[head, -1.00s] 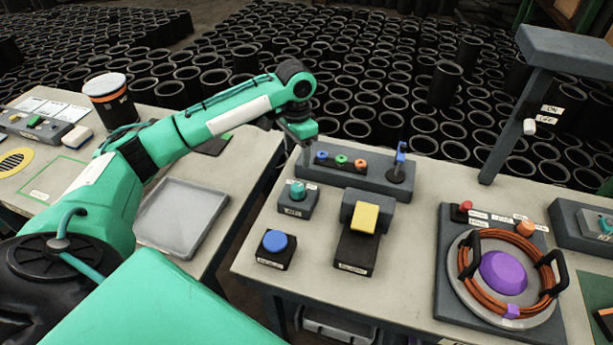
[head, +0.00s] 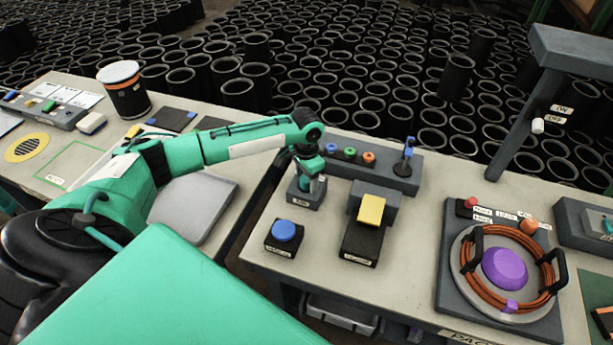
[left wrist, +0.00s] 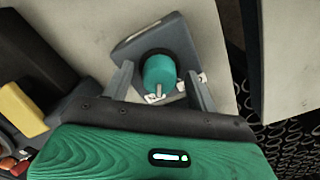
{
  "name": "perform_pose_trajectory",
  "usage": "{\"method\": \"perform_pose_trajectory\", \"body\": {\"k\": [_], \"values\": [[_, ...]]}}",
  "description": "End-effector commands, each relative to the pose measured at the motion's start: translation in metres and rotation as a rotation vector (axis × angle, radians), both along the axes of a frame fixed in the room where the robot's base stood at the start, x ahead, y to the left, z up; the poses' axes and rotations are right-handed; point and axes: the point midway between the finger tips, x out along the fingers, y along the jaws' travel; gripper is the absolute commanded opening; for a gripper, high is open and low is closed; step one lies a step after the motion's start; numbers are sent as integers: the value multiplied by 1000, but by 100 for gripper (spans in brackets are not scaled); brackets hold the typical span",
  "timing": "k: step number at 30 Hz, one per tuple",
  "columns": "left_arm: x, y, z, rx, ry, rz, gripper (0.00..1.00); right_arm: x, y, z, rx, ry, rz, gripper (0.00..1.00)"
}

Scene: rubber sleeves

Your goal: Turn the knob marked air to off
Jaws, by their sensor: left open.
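The teal knob (left wrist: 159,75) stands on a small grey box (left wrist: 141,46) in the left wrist view. A pale pointer shows on the knob, and a white label beside it is partly covered and not readable. My left gripper (left wrist: 160,72) is open, one finger on each side of the knob, with visible gaps. In the head view, my left gripper (head: 306,176) is right over the grey box (head: 304,199) and partly hides the knob. I cannot tell how far down the fingers reach. My right gripper is not in view.
A blue button (head: 284,231) on a black base is in front of the box. A yellow block (head: 371,210) on a dark stand is to its right. Behind is a grey panel (head: 388,178) with small coloured knobs and a blue lever (head: 407,151). A gap separates the two tables.

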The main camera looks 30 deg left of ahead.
Motion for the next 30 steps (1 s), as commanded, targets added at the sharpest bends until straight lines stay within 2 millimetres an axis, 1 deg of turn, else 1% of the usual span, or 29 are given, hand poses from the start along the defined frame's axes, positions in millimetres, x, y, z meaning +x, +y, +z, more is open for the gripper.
{"method": "perform_pose_trajectory", "body": {"k": [5, 6, 8, 12, 17, 22, 26, 30], "values": [[0, 0, 0, 0, 0, 0, 59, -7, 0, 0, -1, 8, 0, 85], [0, 0, 0, 0, 0, 0, 55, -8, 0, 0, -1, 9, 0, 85], [0, 0, 0, 0, 0, 0, 43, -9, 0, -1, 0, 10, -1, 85], [0, 0, 0, 0, 0, 0, 16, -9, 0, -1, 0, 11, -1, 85], [0, 0, 1, 0, 1, 4, 14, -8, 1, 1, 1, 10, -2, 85], [-1, 0, 2, -1, 3, 35, 14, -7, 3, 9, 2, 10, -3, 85], [-1, 0, 4, -1, 4, 96, 14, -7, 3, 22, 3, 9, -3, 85], [-1, -1, 6, -1, 5, 194, 14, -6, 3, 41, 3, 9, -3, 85]]}}
